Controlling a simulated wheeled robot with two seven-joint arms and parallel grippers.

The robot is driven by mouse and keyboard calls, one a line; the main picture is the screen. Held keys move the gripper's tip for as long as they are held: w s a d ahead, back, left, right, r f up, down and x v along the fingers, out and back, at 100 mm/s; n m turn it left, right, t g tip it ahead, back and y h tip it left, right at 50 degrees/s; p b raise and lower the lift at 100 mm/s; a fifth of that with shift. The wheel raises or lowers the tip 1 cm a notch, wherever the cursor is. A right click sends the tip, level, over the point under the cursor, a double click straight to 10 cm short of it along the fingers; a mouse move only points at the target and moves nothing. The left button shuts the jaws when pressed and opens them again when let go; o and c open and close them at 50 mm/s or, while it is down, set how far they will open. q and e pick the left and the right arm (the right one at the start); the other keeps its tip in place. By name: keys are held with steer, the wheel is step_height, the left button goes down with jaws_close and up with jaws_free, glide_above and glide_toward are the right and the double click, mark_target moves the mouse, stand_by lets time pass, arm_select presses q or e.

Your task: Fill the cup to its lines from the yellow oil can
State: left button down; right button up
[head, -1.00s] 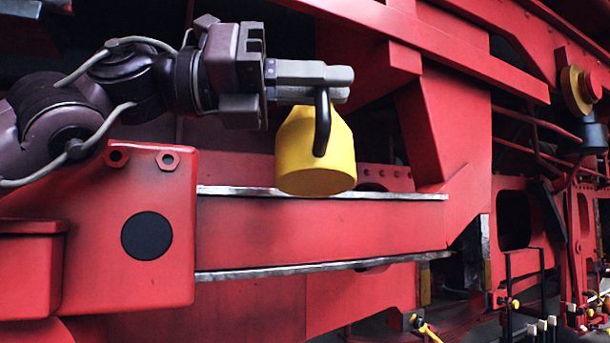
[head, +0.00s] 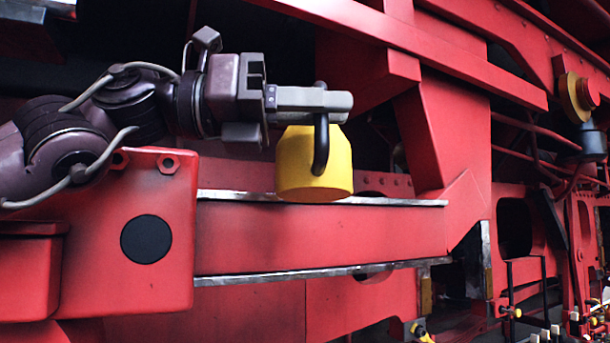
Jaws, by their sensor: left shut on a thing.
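The yellow oil can (head: 296,165) hangs from my left gripper (head: 318,103), which is shut on its black handle (head: 321,145). The can is close to upright, and its bottom appears just in front of or level with the upper bright edge of the red slide bar; I cannot tell whether it touches. The can's upper part is partly hidden behind the gripper fingers, and no spout shows. I cannot make out a cup with fill lines. My right gripper is out of the picture.
Red slide bars (head: 320,237) with bright metal edges run across the middle. A red block with a black disc (head: 146,238) stands at left. A red bracket (head: 435,125) rises right of the can. A brass-coloured round fitting (head: 574,97) sits at upper right.

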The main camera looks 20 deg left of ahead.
arm_select(q)
steer(key=shift+s+r+n+p, duration=0.2)
steer(key=shift+r+n+p, duration=0.7)
steer(key=shift+r+p, duration=0.45)
steer(key=shift+s+d+r+n+p, duration=0.1)
steer(key=shift+r+n+p, duration=0.35)
steer(key=shift+n+p, duration=0.05)
step_height(320, 180, down, 4)
steer(key=m+b, duration=0.2)
steer(key=b, duration=0.1)
steer(key=shift+r, duration=0.25)
steer(key=shift+w+f+m+b, duration=0.3)
steer(key=shift+f+m+b, duration=0.15)
steer(key=shift+m+b, duration=0.25)
steer(key=shift+r, duration=0.1)
